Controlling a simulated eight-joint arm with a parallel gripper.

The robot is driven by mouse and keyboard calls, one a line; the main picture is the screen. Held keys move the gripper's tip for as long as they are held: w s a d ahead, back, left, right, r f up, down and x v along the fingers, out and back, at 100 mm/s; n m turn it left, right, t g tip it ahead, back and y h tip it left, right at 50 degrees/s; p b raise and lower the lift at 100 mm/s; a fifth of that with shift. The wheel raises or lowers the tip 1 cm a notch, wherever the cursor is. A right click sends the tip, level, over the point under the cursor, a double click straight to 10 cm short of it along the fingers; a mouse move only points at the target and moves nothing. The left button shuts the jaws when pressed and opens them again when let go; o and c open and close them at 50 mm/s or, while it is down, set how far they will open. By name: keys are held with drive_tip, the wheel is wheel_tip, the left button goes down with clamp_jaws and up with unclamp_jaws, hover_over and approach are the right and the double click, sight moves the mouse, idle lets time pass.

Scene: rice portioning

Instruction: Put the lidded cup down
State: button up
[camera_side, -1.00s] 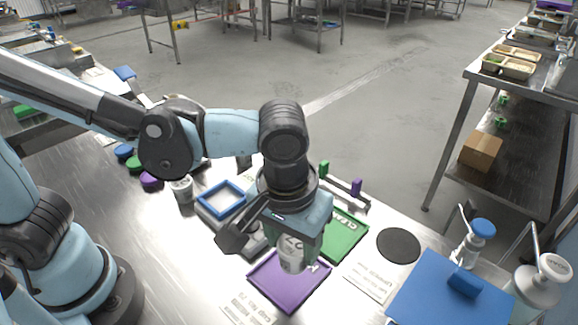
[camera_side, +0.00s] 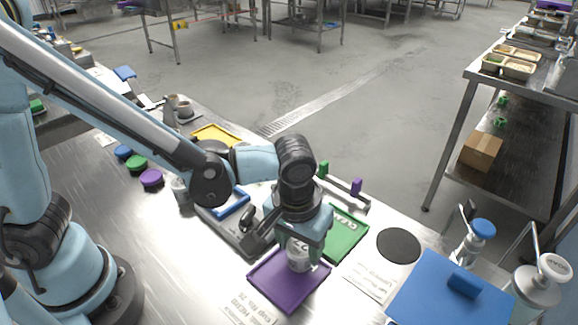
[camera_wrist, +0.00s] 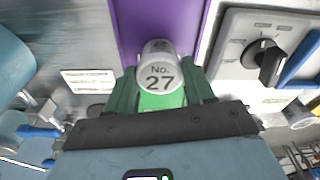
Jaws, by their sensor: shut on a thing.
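A cup (camera_side: 298,258) with a pale lid is held upright by my gripper (camera_side: 300,246) over the purple tray (camera_side: 262,285). In the wrist view the cup's top reads "No. 27" (camera_wrist: 160,75), and my gripper's fingers (camera_wrist: 161,88) stand on either side of it. My gripper is shut on the cup. The purple tray (camera_wrist: 128,25) also shows behind the cup in the wrist view. The cup is at the tray's upper right part in the side view; whether its base touches the tray cannot be told.
A green tray (camera_side: 346,240) lies just right of the cup. A scale with a dark knob (camera_side: 247,217) and a blue frame (camera_side: 236,203) stands to the left. A black disc (camera_side: 398,245), a blue board (camera_side: 425,298) and pump bottles (camera_side: 540,283) are on the right.

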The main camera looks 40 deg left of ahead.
sight(296, 253)
drive_tip(key=shift+f, duration=0.15)
drive_tip(key=o, duration=1)
drive_tip(key=shift+o, duration=0.2)
wheel_tip(296, 253, up, 12)
drive_tip(key=s, duration=0.1)
drive_tip(key=a+f+m+t, duration=0.1)
drive_tip(key=a+t, duration=0.4)
drive_tip(key=a, duration=1.4)
drive_tip(key=shift+f+m+t, duration=0.2)
drive_tip(key=shift+m+t, duration=0.2)
drive_tip(key=shift+m, duration=0.2)
drive_tip(key=shift+d, duration=0.1)
